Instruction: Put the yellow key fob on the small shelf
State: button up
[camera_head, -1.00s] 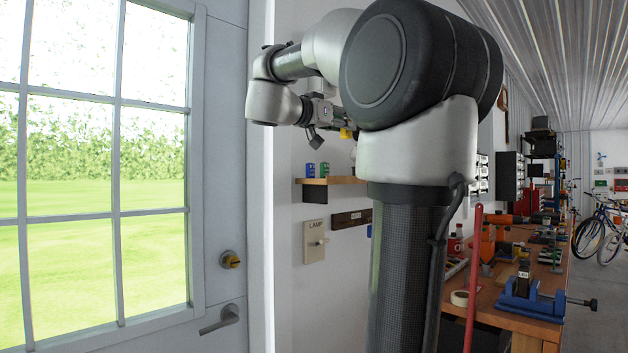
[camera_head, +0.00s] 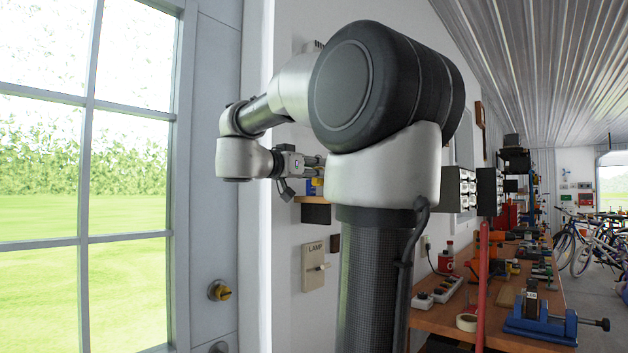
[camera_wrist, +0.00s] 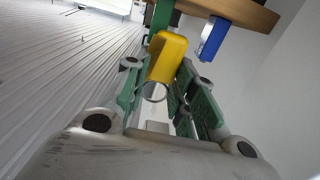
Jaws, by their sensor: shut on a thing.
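My gripper (camera_head: 314,167) is shut on the yellow key fob (camera_wrist: 168,57). In the wrist view its green-padded fingers (camera_wrist: 165,88) are around the fob's near end, and a metal ring (camera_wrist: 154,92) hangs there. The small wooden shelf (camera_head: 308,199) is on the white wall, and its edge also shows at the top of the wrist view (camera_wrist: 240,12). In the head view the gripper is just above the shelf, partly hidden by my arm. I cannot tell whether the fob touches the shelf.
A blue fob (camera_wrist: 213,38) and a green fob (camera_wrist: 162,15) are at the shelf, either side of the yellow one in the wrist view. A lamp switch (camera_head: 314,266) is below the shelf. A windowed door (camera_head: 215,200) is at left, a cluttered workbench (camera_head: 490,303) at right.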

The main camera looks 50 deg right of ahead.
jog(key=shift+f, duration=1.15)
jog(key=shift+f, duration=0.1)
jog(key=o, duration=0.9)
jog(key=a, duration=0.8)
jog(key=s+a, duration=0.1)
jog(key=a, duration=0.3)
